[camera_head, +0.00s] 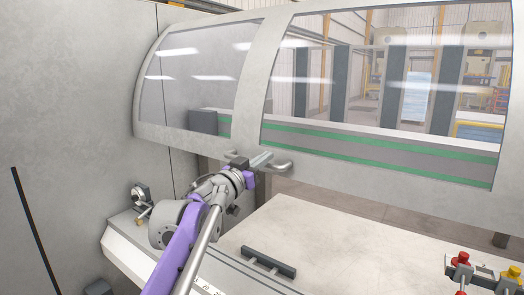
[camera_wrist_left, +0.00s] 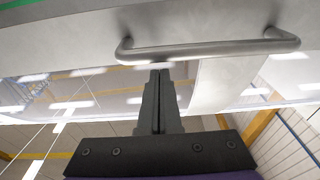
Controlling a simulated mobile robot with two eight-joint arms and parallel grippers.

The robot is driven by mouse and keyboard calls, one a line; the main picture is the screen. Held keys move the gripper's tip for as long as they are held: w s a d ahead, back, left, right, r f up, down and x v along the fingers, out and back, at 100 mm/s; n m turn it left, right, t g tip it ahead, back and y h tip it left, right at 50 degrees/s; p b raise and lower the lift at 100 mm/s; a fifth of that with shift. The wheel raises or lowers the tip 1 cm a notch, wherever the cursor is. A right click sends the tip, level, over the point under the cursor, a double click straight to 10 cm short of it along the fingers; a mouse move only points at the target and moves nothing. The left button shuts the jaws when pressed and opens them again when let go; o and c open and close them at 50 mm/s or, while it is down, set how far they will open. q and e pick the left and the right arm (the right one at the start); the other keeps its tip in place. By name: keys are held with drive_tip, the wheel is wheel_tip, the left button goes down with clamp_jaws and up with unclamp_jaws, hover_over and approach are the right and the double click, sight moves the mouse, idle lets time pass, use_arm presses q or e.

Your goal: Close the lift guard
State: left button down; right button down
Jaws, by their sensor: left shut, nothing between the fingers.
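The lift guard (camera_head: 250,75) is a pale curved frame with clear windows. Its lower edge hangs well above the machine table, leaving an open gap. A grey bar handle (camera_head: 283,166) sits on that lower edge. My left gripper (camera_head: 262,159) is at the handle, partly covering it. In the left wrist view the gripper's fingers (camera_wrist_left: 160,73) are together and empty, their tips just beside the handle bar (camera_wrist_left: 210,48). I cannot tell whether they touch it. My right gripper is not in view.
The pale machine table (camera_head: 330,240) lies below the guard, with a dark bar handle (camera_head: 268,262) at its front. Red (camera_head: 463,258) and yellow (camera_head: 514,271) buttons stand at the lower right. A tall grey panel (camera_head: 70,130) fills the left side.

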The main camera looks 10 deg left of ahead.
use_arm(q)
drive_tip(key=shift+s+f, duration=0.1)
drive_tip(key=shift+f, duration=0.3)
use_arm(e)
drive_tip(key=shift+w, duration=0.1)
